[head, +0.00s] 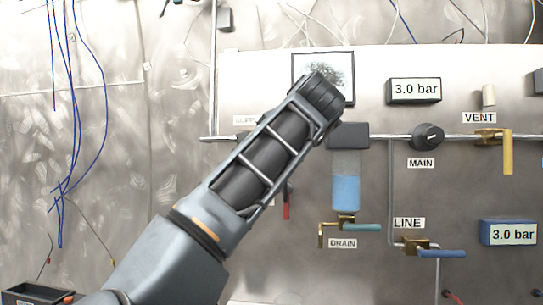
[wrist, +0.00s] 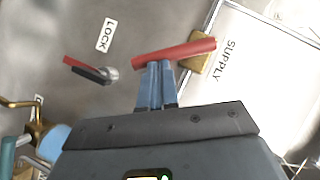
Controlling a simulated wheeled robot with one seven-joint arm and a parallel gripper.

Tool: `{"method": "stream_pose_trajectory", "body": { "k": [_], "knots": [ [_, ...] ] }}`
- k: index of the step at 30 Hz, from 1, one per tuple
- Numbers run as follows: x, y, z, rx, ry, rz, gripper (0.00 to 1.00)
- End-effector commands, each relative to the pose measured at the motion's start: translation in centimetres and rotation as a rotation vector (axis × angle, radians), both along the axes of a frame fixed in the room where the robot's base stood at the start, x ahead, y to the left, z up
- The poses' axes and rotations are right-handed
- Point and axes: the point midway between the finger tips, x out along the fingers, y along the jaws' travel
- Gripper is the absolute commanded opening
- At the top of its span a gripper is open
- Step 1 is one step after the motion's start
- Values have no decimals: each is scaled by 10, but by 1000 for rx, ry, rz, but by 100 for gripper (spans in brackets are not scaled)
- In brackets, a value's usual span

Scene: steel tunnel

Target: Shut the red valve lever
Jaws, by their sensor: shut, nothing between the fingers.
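A red valve lever (wrist: 173,53) shows in the wrist view, beside its brass valve body (wrist: 197,65) and near the SUPPLY label. It lies crosswise to the thin pipe. My gripper (wrist: 155,66) is shut and empty, its blue fingertips together at the lever's lower edge in the wrist view. I cannot tell whether they touch it. In the head view my arm hides this lever, its valve and my fingers.
A small red-and-black handle (wrist: 90,70) sits by the LOCK label (wrist: 107,35). In the head view, to the right, are the teal DRAIN lever (head: 362,227), blue LINE lever (head: 440,253), yellow VENT lever (head: 508,152) and black MAIN knob (head: 428,136). Cables hang at left.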

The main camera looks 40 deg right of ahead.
Motion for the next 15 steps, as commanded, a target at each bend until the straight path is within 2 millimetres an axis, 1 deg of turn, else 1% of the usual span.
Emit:
{"method": "stream_pose_trajectory", "body": {
  "k": [1,3,15],
  "knots": [
    [1,0,-10,26,-34,-1,0],
    [3,2,-14,68,-86,0,0],
    [14,10,-27,267,-343,0,0]
  ]
}}
